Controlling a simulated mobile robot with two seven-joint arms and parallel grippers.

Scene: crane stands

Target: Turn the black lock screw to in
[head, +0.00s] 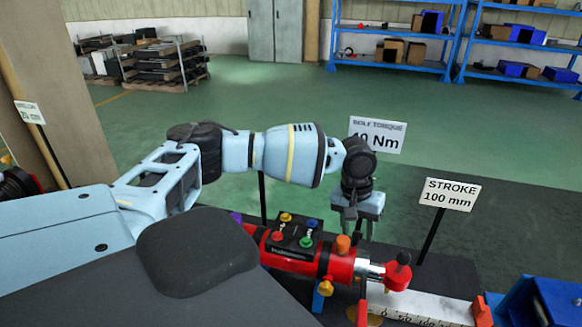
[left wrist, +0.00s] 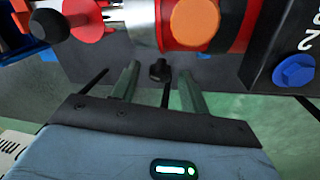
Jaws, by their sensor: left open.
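The black lock screw (left wrist: 160,70) is a small dark knob beside the cylinder in the left wrist view. It appears between my left gripper's two fingers, with visible gaps on both sides. The red cylinder (head: 298,259) with its bare metal rod end lies below and in front of the gripper in the head view; it also shows in the left wrist view (left wrist: 233,22). My left gripper (head: 361,220) is open and empty, pointing down behind the cylinder. The screw is hidden in the head view. I cannot tell the screw's setting. My right gripper is not in view.
An orange cap (head: 343,243) stands on the cylinder near the gripper. A red end piece with a dark knob (head: 404,258) is to its right. A control block with coloured buttons (head: 295,232) is left. A stroke sign (head: 449,194) stands behind; a blue box (head: 555,302) is at lower right.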

